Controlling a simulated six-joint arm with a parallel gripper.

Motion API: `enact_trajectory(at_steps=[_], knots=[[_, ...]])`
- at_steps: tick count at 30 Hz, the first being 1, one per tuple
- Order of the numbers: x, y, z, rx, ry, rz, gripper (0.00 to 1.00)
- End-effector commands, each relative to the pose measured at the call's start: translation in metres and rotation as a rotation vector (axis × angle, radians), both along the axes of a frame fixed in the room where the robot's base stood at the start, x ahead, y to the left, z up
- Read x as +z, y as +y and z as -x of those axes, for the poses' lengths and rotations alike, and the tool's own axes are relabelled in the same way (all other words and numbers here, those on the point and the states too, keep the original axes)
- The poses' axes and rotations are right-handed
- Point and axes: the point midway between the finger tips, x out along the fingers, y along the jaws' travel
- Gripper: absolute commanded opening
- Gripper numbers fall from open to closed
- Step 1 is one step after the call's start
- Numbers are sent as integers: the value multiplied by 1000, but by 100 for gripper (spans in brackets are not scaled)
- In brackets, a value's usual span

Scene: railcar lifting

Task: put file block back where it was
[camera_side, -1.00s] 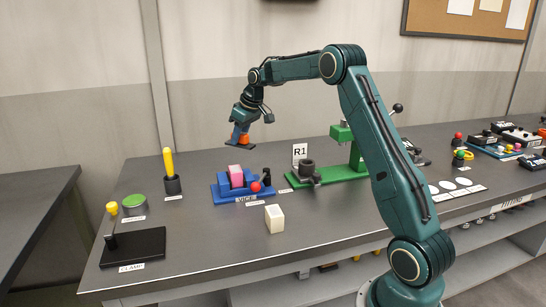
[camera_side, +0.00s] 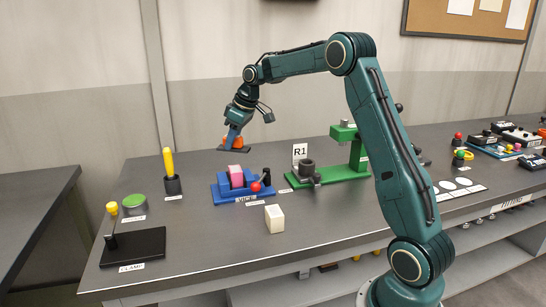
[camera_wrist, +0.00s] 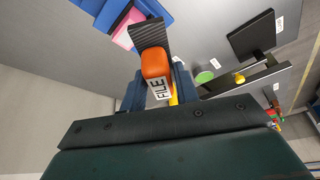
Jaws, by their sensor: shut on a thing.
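My gripper (camera_side: 236,132) is shut on the file block (camera_wrist: 155,65), holding it in the air above the table, behind and a little left of the vice. The block has an orange grip with a white FILE label and a dark ribbed plate. In the side view the orange part (camera_side: 241,142) shows partly behind the fingers, with the dark plate under it. The blue vice (camera_side: 222,190) stands on the table with a pink block (camera_side: 236,171) between its jaws. Both also show at the top left of the wrist view, partly cut off.
A yellow-handled tool (camera_side: 168,161) stands upright in a dark holder to the left. A green disc (camera_side: 134,200) and a black clamp base (camera_side: 133,247) lie further left. A white block (camera_side: 274,218) stands in front. The green R1 fixture (camera_side: 330,175) is right of the vice.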

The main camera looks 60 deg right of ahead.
Motion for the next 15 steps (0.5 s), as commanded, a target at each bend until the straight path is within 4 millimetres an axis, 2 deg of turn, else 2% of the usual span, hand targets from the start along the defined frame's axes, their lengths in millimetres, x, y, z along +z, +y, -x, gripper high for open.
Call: enact_trajectory(at_steps=[3,9,15], knots=[[8,36,14,136,1,2,9],[15,91,42,363,-2,-1,9],[18,124,64,509,-7,-5,9]])
